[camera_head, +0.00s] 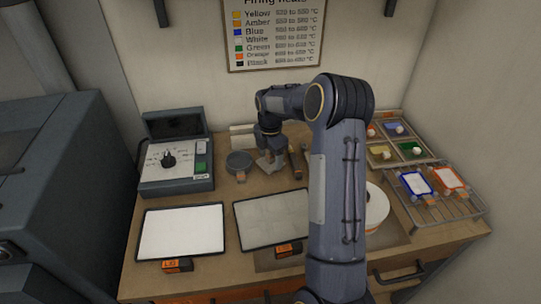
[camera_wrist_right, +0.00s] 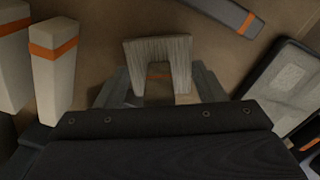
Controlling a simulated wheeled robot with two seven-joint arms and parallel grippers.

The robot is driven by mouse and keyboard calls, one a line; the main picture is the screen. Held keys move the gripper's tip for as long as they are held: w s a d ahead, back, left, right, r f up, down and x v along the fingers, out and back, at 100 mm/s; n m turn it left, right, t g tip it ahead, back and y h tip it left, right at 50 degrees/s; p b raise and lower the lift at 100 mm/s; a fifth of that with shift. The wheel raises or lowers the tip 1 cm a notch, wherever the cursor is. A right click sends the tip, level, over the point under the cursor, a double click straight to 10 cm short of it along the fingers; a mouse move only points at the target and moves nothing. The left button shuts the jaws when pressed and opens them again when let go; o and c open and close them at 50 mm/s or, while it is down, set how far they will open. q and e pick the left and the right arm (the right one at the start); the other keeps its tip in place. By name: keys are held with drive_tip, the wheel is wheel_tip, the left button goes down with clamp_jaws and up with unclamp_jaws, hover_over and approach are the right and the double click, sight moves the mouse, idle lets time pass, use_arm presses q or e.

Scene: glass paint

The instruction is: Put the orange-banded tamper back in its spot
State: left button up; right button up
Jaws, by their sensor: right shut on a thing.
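My right gripper (camera_head: 269,160) is low over the back of the bench, left of its own forearm. In the right wrist view the jaws (camera_wrist_right: 160,90) are shut on a pale, ribbed, U-shaped piece (camera_wrist_right: 157,47). An orange strip shows between its legs; I cannot tell whether it is a band on the piece. I cannot tell whether the piece touches the bench. A pale block with an orange band (camera_wrist_right: 54,65) stands to the left, with another banded block (camera_wrist_right: 12,58) beside it. A grey bar with an orange band (camera_wrist_right: 222,12) lies at the upper right. My left gripper is out of view.
A round grey dish (camera_head: 238,160) is close left of the gripper. A control box (camera_head: 176,167) stands further left. Two framed panels (camera_head: 181,232) (camera_head: 270,219) lie in front. A wire rack (camera_head: 438,208) and a divided tray (camera_head: 390,150) are at the right. My forearm hides part of the bench.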

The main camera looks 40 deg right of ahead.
drive_tip(key=shift+f+b, duration=0.35)
drive_tip(key=shift+f, duration=0.25)
idle(1.2)
drive_tip(key=o, duration=1)
drive_tip(key=shift+c, duration=0.2)
drive_tip(key=shift+r, duration=0.1)
wheel_tip(320, 180, up, 6)
drive_tip(key=shift+r+b, duration=0.1)
drive_tip(key=shift+b, duration=0.35)
drive_tip(key=shift+r, duration=0.7)
drive_tip(key=shift+a+r, duration=0.1)
